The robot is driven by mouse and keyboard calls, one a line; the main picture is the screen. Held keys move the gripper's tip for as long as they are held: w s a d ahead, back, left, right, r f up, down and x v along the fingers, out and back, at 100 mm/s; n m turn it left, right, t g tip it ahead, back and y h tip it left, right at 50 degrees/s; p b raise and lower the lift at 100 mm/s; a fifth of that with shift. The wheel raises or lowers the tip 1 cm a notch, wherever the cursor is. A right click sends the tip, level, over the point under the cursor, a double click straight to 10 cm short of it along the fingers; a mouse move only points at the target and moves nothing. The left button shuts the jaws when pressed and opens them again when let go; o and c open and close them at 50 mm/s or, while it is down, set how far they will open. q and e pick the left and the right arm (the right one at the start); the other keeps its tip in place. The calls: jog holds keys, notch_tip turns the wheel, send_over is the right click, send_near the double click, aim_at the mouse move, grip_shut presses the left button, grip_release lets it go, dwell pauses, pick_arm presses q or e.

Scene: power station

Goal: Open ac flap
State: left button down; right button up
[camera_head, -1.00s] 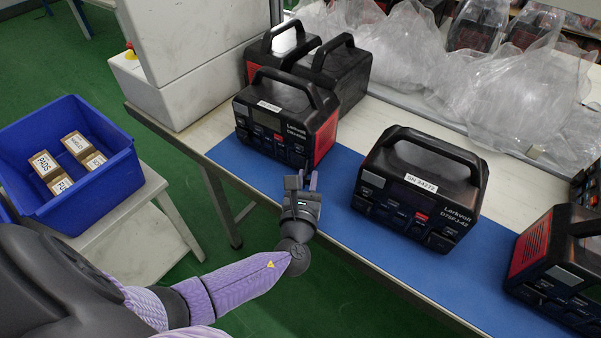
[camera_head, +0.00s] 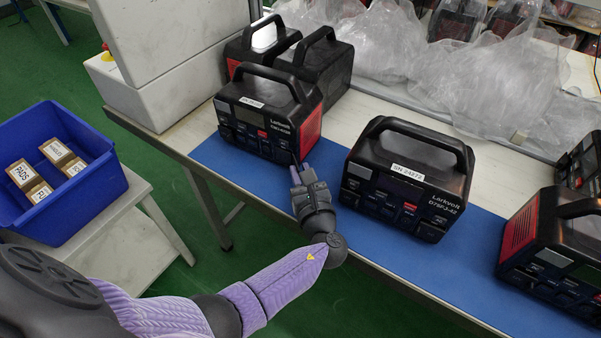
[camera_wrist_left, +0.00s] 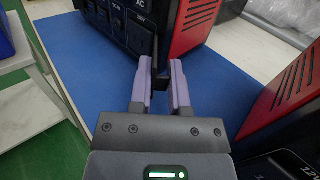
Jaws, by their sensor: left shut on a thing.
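The power station (camera_head: 265,118) with black front and red right side stands on the blue mat at the table's left end. My left gripper (camera_head: 298,172) is at its front, by the lower right corner. In the left wrist view, the two purple fingers (camera_wrist_left: 162,80) are nearly together, with a thin dark flap (camera_wrist_left: 160,88) between their tips. The flap stands out from the socket front, below the AC label (camera_wrist_left: 139,3). Its hinge edge is partly hidden by the fingers. My right gripper is not in view.
A second power station (camera_head: 405,185) stands close on the right, and a third (camera_head: 555,250) beyond it. More units and plastic-wrapped goods stand behind. A blue crate (camera_head: 110,200) with small boxes is at the left. The mat's front strip (camera_head: 390,265) is clear.

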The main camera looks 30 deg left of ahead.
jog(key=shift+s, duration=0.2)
pick_arm(q)
jog(key=c, duration=0.7)
grip_release()
jog(key=shift+o, duration=0.3)
jog(key=p+v, duration=0.2)
jog(key=v, duration=0.7)
jog(key=shift+r, duration=0.1)
jog(key=shift+s+d, duration=0.3)
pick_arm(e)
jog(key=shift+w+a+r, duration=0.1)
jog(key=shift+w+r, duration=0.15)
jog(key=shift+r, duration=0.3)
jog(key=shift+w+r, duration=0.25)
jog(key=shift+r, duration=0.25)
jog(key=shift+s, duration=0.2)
